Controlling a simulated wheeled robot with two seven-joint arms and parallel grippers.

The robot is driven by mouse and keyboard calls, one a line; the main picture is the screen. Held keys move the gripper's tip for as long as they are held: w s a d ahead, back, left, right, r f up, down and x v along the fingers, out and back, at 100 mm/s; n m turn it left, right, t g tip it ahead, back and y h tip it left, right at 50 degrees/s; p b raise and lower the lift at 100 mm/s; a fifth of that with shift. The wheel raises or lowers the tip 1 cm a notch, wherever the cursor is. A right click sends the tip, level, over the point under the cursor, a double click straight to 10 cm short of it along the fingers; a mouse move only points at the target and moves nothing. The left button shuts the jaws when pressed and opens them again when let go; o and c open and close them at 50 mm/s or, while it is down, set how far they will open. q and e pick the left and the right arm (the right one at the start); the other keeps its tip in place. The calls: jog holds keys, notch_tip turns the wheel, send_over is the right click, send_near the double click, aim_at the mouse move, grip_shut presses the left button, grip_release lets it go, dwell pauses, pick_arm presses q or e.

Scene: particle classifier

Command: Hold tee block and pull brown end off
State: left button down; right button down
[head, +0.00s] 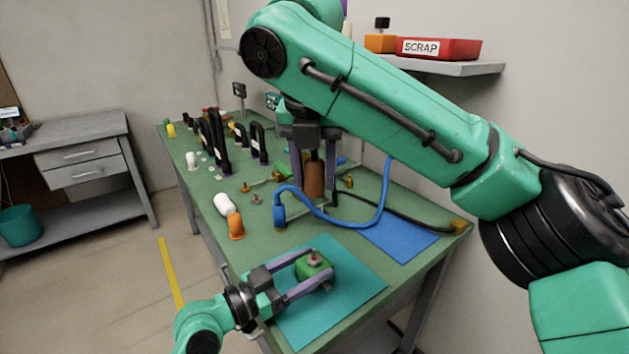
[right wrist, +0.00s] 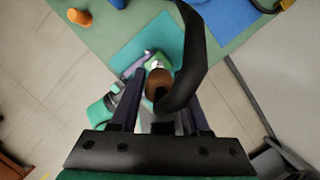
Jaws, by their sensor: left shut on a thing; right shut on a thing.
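The green tee block (head: 314,267) is over the teal mat near the front of the bench, with a small metallic fitting on its top. My left gripper (head: 308,276) is shut on it from the left, one finger on each side. The brown end (head: 314,181) is a brown cylinder, upright in the head view, and my right gripper (head: 313,160) is shut on its upper part. A clear gap separates the brown end from the block in the head view. In the right wrist view the brown end (right wrist: 157,84) shows between the fingers, partly covered by a dark curved band.
The teal mat (head: 360,288) lies under the block. A blue cable (head: 345,222) loops behind it, near a blue mat (head: 400,238). White and orange cylinders (head: 236,224) lie to the left. Black handled pieces stand farther back. A red SCRAP bin (head: 440,49) sits on the wall shelf.

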jog(key=shift+r, duration=0.1)
pick_arm(q)
jog(key=shift+f, duration=0.1)
pick_arm(e)
jog(key=shift+r, duration=1.4)
pick_arm(q)
grip_release()
jog(key=shift+a, duration=0.1)
